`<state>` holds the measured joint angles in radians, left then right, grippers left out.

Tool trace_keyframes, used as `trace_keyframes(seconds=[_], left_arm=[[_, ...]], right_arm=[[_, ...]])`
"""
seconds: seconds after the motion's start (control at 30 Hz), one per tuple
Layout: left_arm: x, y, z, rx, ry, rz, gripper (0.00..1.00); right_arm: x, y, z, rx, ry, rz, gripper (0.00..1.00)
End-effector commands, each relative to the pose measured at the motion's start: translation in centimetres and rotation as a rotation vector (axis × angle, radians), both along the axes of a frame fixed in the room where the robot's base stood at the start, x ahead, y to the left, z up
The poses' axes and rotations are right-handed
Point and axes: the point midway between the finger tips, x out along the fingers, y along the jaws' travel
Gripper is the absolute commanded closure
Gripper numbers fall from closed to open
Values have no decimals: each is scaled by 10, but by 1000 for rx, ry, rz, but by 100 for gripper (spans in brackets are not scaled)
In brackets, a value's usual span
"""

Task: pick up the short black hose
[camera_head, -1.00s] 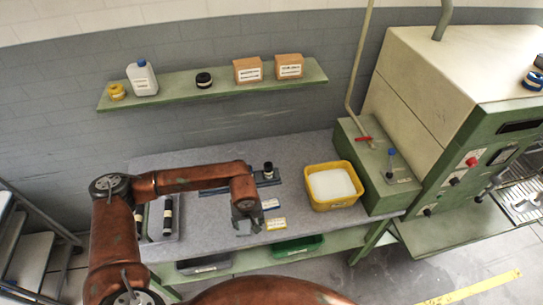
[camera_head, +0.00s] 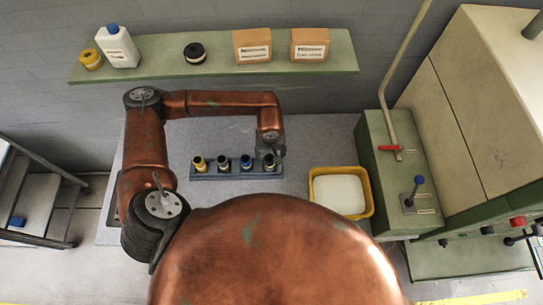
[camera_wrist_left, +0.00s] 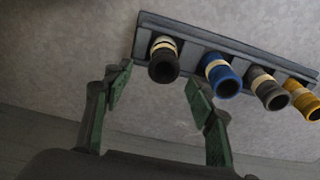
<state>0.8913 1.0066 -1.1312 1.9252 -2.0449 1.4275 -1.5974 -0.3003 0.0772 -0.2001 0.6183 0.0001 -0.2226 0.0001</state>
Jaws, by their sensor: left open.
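A black hose (camera_head: 269,162) with a pale band stands at the right end of a dark rack (camera_head: 208,176) on the grey table. My left gripper (camera_head: 270,148) is right beside it, with jaws open. In the left wrist view this black hose (camera_wrist_left: 164,64) shows just beyond and between the open fingertips (camera_wrist_left: 158,84), with no clear contact. I cannot tell which black one is shorter. My right gripper is out of view.
A yellow bin (camera_head: 341,172) with a white inside stands right of the rack. A green box (camera_head: 400,190) with a red-handled pipe and a large machine (camera_head: 485,110) stand farther right. A green shelf (camera_head: 215,67) with a bottle, boxes and rolls is behind my left arm.

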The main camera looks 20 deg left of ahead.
Motion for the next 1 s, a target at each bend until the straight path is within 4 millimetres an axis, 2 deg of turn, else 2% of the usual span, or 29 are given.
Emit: trace_keyframes(seconds=[0.3, 0.5, 0.6, 0.73, 1.0], left_arm=[[3, 4, -41, -1, 12, -4, 49], [6, 5, -62, -1, 8, -4, 49], [6, 6, -64, 0, 7, -5, 49], [6, 6, -64, 0, 7, -5, 49], [6, 6, -64, -1, 7, -4, 66]], right_arm=[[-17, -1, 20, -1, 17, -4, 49], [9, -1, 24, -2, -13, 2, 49], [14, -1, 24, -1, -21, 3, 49], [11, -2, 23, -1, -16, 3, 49], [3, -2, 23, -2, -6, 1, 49]])
